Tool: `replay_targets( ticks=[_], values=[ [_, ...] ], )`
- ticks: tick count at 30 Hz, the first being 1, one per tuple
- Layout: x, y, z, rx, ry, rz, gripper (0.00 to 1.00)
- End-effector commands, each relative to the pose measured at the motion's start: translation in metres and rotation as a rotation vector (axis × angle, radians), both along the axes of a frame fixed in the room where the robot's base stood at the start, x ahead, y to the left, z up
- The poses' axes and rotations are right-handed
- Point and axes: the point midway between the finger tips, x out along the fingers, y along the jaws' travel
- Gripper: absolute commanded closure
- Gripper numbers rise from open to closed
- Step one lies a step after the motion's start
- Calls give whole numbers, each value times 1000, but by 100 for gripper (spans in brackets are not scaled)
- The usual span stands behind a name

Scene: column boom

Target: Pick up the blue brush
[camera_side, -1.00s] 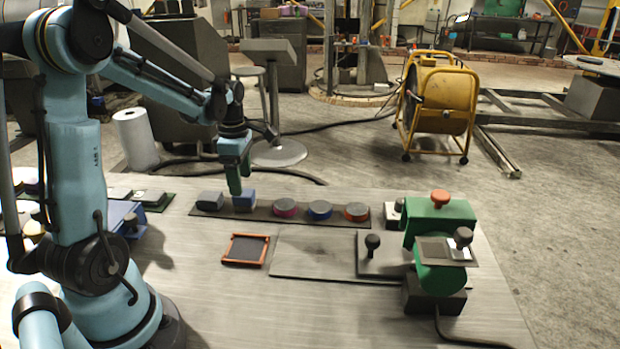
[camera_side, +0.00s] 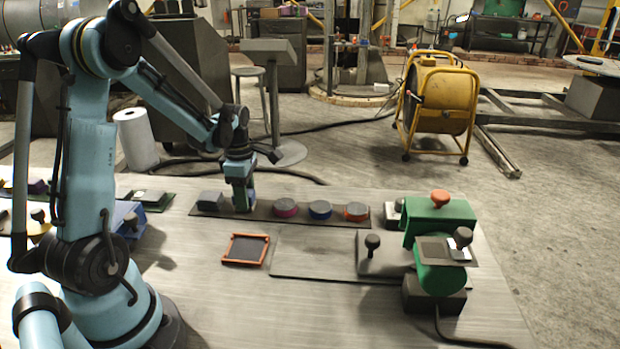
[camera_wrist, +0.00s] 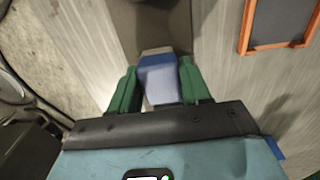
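The blue brush (camera_wrist: 160,80) stands between the two green fingers of my gripper (camera_wrist: 158,68) in the wrist view. The fingers straddle it on both sides, with what look like narrow gaps, so my gripper appears open around it. In the side view my gripper (camera_side: 241,188) is lowered over the brush near the left end of the dark strip (camera_side: 334,220). The fingers hide most of the brush there.
A grey block (camera_side: 209,200) stands just left of my gripper on the strip. Pink (camera_side: 285,210), blue (camera_side: 319,210) and orange (camera_side: 356,212) round pieces sit to the right. An orange-framed tray (camera_side: 245,250) lies in front. A green device (camera_side: 440,235) stands at right.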

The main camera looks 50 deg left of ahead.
Motion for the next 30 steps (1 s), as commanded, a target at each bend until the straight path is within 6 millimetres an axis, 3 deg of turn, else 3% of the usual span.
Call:
replay_targets(
  ticks=[1,5,17,25,30],
  values=[
    [0,0,0,0,0,0,69],
    [0,0,0,0,0,0,88],
    [0,0,8,0,0,0,89],
    [0,-1,44,0,0,-1,89],
    [1,-44,67,0,0,-8,89]
  ],
)
